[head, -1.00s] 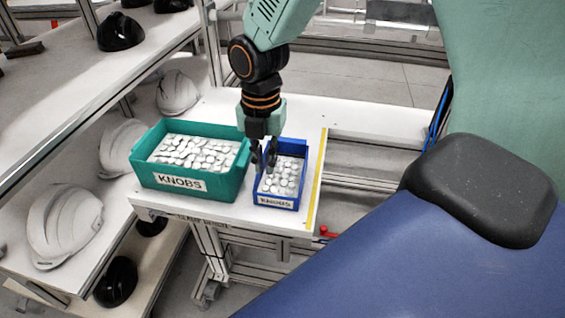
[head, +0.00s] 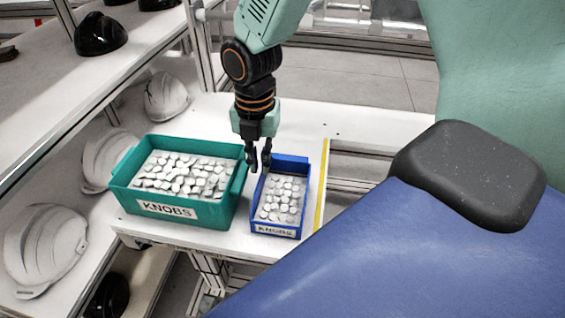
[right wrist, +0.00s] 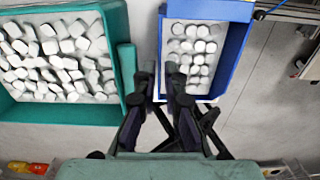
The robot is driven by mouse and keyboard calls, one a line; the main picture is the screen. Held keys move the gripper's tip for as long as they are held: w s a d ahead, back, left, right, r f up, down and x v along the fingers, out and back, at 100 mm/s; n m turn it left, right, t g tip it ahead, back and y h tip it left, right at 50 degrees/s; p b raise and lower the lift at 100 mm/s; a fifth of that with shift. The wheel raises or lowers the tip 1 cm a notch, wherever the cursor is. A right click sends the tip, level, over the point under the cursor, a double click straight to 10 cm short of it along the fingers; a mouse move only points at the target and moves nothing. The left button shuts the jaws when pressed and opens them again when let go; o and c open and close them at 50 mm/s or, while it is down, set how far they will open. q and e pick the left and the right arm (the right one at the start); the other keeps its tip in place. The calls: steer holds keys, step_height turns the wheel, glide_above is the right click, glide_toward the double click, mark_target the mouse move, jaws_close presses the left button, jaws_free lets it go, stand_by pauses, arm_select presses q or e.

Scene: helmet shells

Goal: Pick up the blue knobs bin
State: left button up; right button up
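The blue knobs bin (head: 275,231) stands on the white table, right of a larger green knobs bin (head: 168,211). It holds white round knobs and has a label on its front. My right gripper (head: 259,167) points down at the blue bin's left wall, towards its back end. In the right wrist view, the blue bin (right wrist: 237,45) is at the top, and my right gripper's fingers (right wrist: 161,76) are apart with the bin's left wall between them in the picture. I cannot tell whether they touch it. My left gripper is not in view.
The green bin (right wrist: 123,50) is close to the gripper's left finger. A yellow strip (head: 322,185) marks the table's right edge. Shelves with white helmet shells (head: 45,245) and black ones (head: 100,33) stand on the left. The table (head: 300,115) behind the bins is clear.

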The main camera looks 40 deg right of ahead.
mark_target(260, 177)
step_height(260, 177, down, 6)
steer(key=shift+w+b, duration=0.1)
steer(key=shift+b, duration=0.5)
steer(key=shift+a+r, duration=0.15)
steer(key=shift+a, duration=0.05)
steer(key=shift+s, duration=0.25)
jaws_close()
steer(key=shift+w+d, duration=0.1)
steer(key=shift+d, duration=0.05)
steer(key=shift+r, duration=0.1)
